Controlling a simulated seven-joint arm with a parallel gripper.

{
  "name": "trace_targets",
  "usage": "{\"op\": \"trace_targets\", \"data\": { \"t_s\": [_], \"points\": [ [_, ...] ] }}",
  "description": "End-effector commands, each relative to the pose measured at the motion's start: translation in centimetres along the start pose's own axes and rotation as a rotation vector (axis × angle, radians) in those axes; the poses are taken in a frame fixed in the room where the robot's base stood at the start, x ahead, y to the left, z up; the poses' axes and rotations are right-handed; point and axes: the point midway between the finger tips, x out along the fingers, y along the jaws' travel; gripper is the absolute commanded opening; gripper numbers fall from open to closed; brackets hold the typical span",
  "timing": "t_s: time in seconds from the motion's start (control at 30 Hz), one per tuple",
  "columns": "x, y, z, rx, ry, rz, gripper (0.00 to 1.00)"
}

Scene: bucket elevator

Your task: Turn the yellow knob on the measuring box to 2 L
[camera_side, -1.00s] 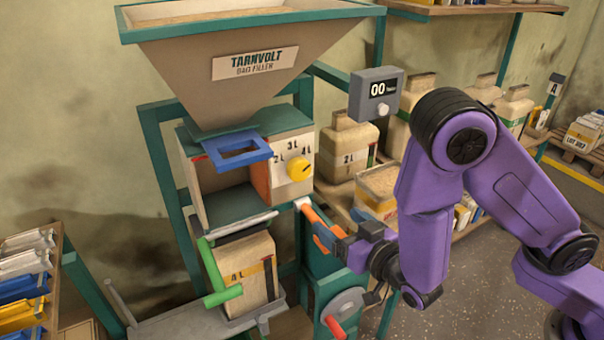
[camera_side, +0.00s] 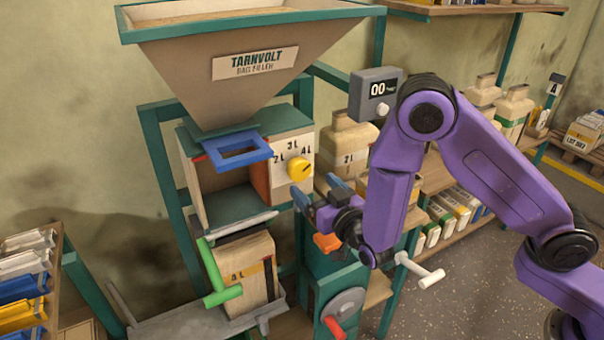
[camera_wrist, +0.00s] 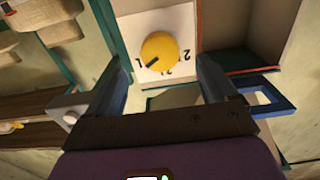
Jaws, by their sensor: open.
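The yellow knob (camera_side: 299,168) is on the white dial plate (camera_side: 281,178) at the right side of the measuring box, marked 2 L, 3 L and 4 L. Its dark pointer mark lies towards the 4 L side. In the wrist view the knob (camera_wrist: 159,50) appears upside down with its plate, ahead of and between my fingers. My gripper (camera_side: 314,187) is open and empty, just below and to the right of the knob in the side view. The fingers (camera_wrist: 163,68) appear apart from the knob, on either side of it in the wrist view.
A blue slide handle (camera_side: 238,152) sticks out left of the dial. A green lever (camera_side: 214,275) and a filled bag (camera_side: 246,270) are below. An orange part (camera_side: 327,242) is under my gripper. A white T-handle (camera_side: 418,272) and a grey display (camera_side: 376,93) are to the right.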

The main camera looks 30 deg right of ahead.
Motion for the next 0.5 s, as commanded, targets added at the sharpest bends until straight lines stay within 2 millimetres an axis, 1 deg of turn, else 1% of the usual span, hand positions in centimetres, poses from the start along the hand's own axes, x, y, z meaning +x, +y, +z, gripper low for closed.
{"op": "trace_targets", "data": {
  "t_s": [0.03,0.2,0.33,0.5],
  "points": [
    [1.0,0.1,-0.1,0.002,0.003,0.004,0.85],
    [3.9,0.1,-0.1,0.002,0.003,0.003,0.85],
    [5.4,0.1,0.0,0.001,0.001,0.002,0.85],
    [6.5,0.1,0.0,-0.001,0.001,0.001,0.85]
  ]
}}
